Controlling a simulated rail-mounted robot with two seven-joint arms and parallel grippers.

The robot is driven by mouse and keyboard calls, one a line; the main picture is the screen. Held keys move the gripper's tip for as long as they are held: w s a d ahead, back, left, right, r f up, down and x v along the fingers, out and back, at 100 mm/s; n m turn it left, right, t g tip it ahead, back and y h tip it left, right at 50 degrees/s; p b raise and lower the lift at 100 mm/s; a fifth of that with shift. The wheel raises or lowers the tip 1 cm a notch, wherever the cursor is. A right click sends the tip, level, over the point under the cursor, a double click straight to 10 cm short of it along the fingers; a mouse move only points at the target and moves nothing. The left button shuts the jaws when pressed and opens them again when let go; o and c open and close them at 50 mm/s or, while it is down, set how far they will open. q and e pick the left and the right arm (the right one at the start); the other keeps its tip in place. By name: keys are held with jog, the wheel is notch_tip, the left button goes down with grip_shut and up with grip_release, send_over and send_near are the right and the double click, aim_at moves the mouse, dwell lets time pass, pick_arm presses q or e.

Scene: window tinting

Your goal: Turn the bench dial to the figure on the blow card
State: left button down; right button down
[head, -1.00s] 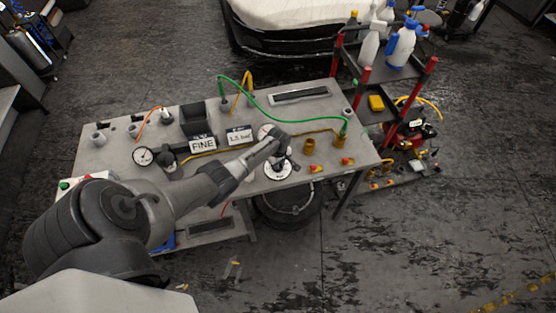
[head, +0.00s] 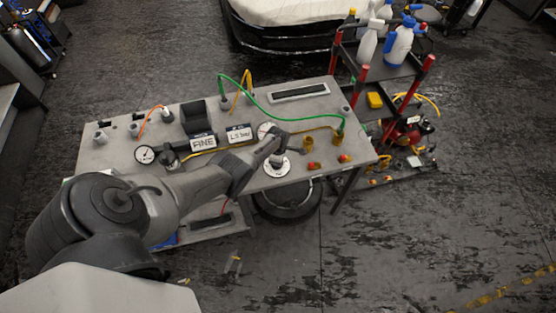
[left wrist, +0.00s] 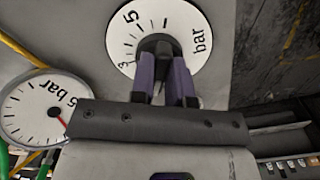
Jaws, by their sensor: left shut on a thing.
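The bench dial is a white disc (head: 277,171) near the front edge of the grey bench. My left gripper (left wrist: 160,75) is shut on this knob, with one purple-grey finger on each side. In the head view my left gripper (head: 276,148) reaches over the dial and hides part of it. The blow card (head: 239,133) stands upright behind the dial and appears to read "1.5 bar". My right gripper is not in view.
A "FINE" card (head: 203,142) stands left of the blow card. A round gauge (head: 145,155) is at the bench's left; another, with a red needle, shows beside the dial (left wrist: 40,105).

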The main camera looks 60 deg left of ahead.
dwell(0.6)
pick_arm(q)
jog(key=c, duration=1.1)
grip_release()
notch_tip(320, 180, up, 6)
jog(key=p, duration=0.4)
jog(key=shift+f, duration=0.15)
notch_tip(320, 180, up, 8)
jog(key=p, duration=0.1)
